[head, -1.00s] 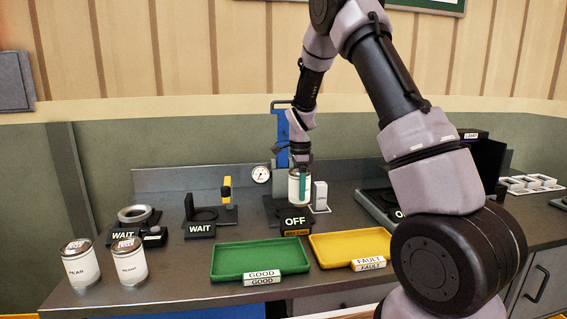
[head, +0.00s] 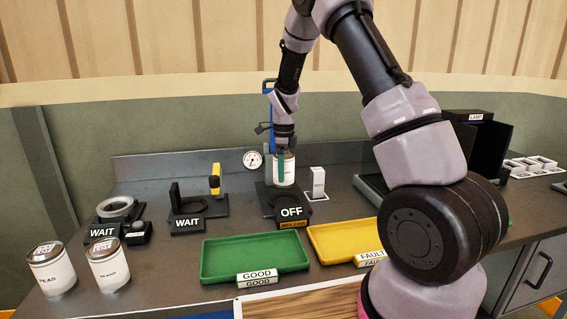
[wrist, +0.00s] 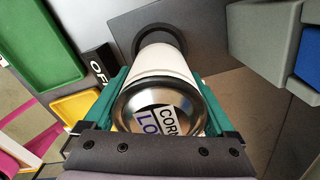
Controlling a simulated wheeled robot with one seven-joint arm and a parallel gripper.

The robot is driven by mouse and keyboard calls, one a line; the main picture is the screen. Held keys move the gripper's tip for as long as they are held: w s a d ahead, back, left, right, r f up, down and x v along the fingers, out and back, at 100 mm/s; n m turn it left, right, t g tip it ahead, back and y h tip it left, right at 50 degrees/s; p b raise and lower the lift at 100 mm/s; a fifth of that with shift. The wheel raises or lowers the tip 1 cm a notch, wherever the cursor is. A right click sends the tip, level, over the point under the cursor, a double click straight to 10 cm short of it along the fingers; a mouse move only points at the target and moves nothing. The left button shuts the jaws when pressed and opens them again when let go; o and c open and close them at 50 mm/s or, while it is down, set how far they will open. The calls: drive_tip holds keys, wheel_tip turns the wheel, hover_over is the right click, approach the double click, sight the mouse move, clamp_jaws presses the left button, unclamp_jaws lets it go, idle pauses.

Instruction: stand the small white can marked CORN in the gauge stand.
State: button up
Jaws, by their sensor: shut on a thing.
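The white can marked CORN (wrist: 165,82) is held in my gripper (wrist: 160,100), with one teal finger on each side. In the wrist view its metal lid faces the camera, and its far end is at a black ring (wrist: 158,32). In the head view the can (head: 290,174) appears upright over the dark stand marked OFF (head: 266,202), with a blue upright and round dial (head: 253,160) behind it. I cannot tell whether the can's base rests in the ring or hangs just above it. My gripper (head: 281,168) hides part of the can.
A white block stand (head: 317,183) is close right of the OFF stand. Two stands marked WAIT (head: 187,224) are left. A green GOOD tray (head: 215,262) and yellow FAULT tray (head: 325,246) lie in front. Two other white cans (head: 108,268) stand at the front left.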

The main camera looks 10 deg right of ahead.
drive_tip(key=shift+f, duration=3.35)
drive_tip(key=shift+f, duration=0.25)
drive_tip(key=o, duration=1.5)
drive_tip(key=shift+o, duration=0.2)
drive_tip(key=shift+r, duration=0.15)
drive_tip(key=shift+r, duration=4.35)
